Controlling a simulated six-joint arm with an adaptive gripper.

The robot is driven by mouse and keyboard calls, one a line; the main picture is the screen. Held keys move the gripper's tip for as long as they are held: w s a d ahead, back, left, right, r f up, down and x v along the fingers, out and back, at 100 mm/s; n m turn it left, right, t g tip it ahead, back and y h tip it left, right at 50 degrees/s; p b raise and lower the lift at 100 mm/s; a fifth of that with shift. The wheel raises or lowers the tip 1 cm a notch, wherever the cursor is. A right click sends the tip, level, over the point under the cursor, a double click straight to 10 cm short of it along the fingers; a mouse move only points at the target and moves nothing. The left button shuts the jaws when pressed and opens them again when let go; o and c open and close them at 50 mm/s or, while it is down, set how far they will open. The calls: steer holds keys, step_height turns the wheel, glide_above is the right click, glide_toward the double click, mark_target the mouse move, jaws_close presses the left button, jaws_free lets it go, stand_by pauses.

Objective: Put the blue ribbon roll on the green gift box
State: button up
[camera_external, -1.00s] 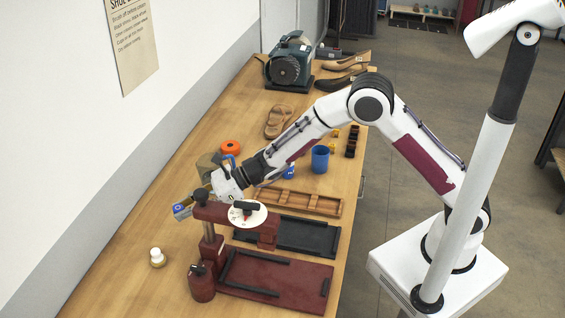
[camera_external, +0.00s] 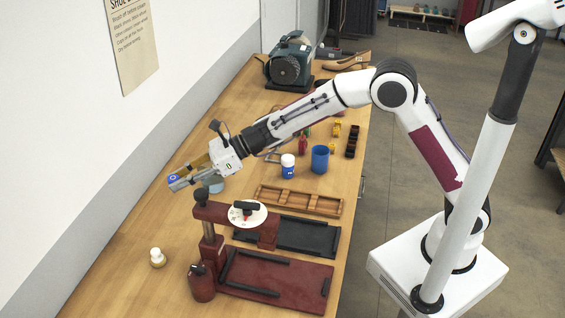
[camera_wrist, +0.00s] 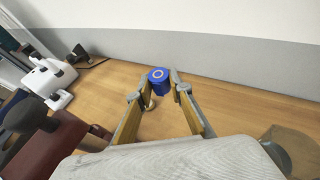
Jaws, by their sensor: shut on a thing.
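A small blue roll (camera_wrist: 157,77) with a pale ring on its end sits between my fingertips in the wrist view. It also shows at the left end of my gripper in the external view (camera_external: 174,178). My gripper (camera_external: 178,180) is shut on this roll and holds it above the left side of the table, near the wall. I cannot make out a green gift box in either view; my arm and gripper hide part of the table. A grey-blue round thing (camera_external: 216,185) shows partly below my gripper.
A dark red press (camera_external: 210,245) stands on the table (camera_external: 120,265) in front of my gripper. A small white-capped bottle (camera_external: 157,258) is at the left. A wooden tray (camera_external: 300,200), a blue cup (camera_external: 320,160) and a white-topped blue bottle (camera_external: 288,167) are to the right.

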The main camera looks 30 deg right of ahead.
steer(key=w+d+m+t+h, duration=0.1)
steer(key=w+d+m+t, duration=0.1)
steer(key=w+d, duration=1.05)
steer(key=w+d+m+t+h, duration=0.1)
steer(key=w+d+m+t, duration=0.15)
steer(key=w+d, duration=1)
steer(key=w+d+m+t+h, duration=0.2)
steer(key=d+m+t+h, duration=0.2)
steer(key=d, duration=2.9)
steer(key=shift+g, duration=0.25)
steer(key=f, duration=0.5)
steer(key=shift+s+f, duration=0.15)
steer(key=shift+s, duration=0.1)
steer(key=shift+f, duration=0.15)
steer(key=shift+f, duration=3)
steer(key=shift+f, duration=0.1)
